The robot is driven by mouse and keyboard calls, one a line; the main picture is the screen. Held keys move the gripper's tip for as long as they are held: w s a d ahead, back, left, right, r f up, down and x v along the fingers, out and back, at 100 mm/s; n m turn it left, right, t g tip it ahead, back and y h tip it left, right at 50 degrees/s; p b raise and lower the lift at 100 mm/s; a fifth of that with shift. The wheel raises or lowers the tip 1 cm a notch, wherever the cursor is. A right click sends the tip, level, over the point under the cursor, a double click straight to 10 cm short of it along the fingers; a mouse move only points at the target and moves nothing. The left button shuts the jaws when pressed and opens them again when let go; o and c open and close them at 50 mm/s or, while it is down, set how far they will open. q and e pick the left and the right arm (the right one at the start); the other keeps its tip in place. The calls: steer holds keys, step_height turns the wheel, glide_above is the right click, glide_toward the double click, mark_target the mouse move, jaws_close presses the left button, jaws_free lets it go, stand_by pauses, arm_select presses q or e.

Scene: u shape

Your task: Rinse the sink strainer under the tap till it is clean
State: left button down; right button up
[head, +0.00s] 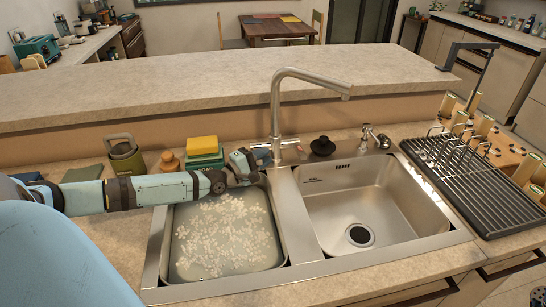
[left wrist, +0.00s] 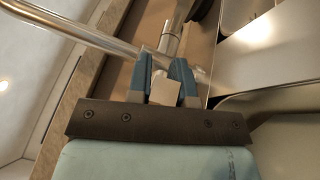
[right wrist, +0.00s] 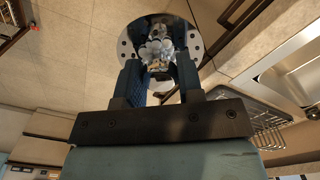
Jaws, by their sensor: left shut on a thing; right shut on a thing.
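My left gripper (left wrist: 162,85) is shut on a metal block (left wrist: 165,92) at the tap's base, apparently its lever. In the head view the left gripper (head: 255,163) is beside the foot of the tall tap (head: 276,105). No water shows coming from the spout. My right gripper (right wrist: 160,80) is shut on the sink strainer (right wrist: 127,42), a round metal disc with holes in its rim and pale, lumpy debris in its middle. The right arm is not clearly visible in the head view; a small dark perforated piece shows at the lower right corner.
The left basin (head: 160,255) holds cloudy water with pale floating bits. The right basin (head: 325,225) is empty, with a dark round drain (head: 360,235). A dark drying rack (head: 468,185) stands on the right. A yellow sponge (head: 202,146) and a green flask (head: 124,155) sit behind the left basin.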

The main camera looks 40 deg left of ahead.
steer(key=shift+r+p, duration=0.55)
steer(key=shift+r, duration=0.3)
steer(key=shift+r+p, duration=0.55)
steer(key=shift+p, duration=0.05)
arm_select(q)
steer(key=shift+w+a+r+n+g, duration=0.1)
steer(key=shift+r+n+g, duration=0.1)
steer(key=shift+r+n, duration=0.25)
steer(key=shift+w+a+r+n+g, duration=0.1)
steer(key=shift+r+n+g, duration=0.15)
steer(key=shift+n, duration=0.3)
arm_select(e)
steer(key=shift+f, duration=0.1)
arm_select(q)
steer(key=c, duration=1)
jaws_free()
steer(key=shift+c, duration=0.2)
steer(key=shift+s, duration=0.15)
steer(key=v, duration=1.1)
steer(key=shift+s, duration=0.45)
arm_select(e)
steer(key=shift+r, duration=0.25)
